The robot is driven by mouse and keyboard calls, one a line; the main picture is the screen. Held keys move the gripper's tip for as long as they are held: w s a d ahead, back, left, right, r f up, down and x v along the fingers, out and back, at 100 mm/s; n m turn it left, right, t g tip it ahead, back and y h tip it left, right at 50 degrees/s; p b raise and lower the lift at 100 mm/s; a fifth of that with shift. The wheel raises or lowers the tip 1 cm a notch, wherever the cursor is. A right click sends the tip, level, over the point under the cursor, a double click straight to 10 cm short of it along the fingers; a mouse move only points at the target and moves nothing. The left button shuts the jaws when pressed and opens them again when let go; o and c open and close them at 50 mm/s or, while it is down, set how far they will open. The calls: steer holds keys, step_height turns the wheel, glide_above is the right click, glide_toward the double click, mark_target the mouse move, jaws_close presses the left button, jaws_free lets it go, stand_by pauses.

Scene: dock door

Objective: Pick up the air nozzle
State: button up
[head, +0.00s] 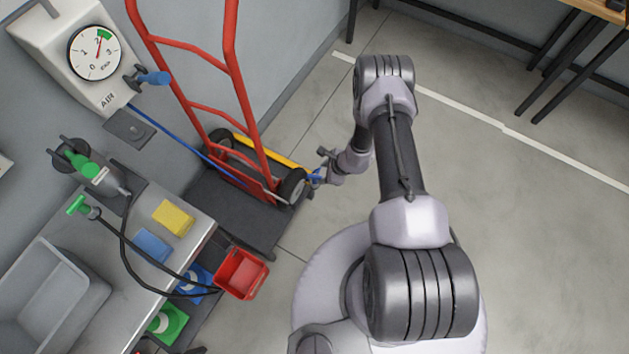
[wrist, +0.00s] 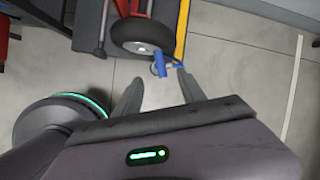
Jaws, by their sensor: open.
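In the head view my gripper (head: 320,163) is small and partly hidden by the nozzle and wrist, so the exact gap cannot be told.
A red hand truck (head: 191,105) with black wheels stands close to my gripper, with a yellow bar (head: 265,150) behind. The air gauge box (head: 75,52) is on the wall. A sink counter (head: 185,237) and red bin (head: 242,273) are at lower left. Floor at right is clear.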

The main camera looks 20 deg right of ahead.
mark_target(315, 177)
steer(key=b+x, duration=0.4)
steer(key=x, duration=0.4)
steer(key=shift+a+f, duration=0.2)
steer(key=shift+f, duration=0.05)
steer(key=shift+r, duration=0.1)
steer(key=shift+c, duration=0.7)
jaws_close()
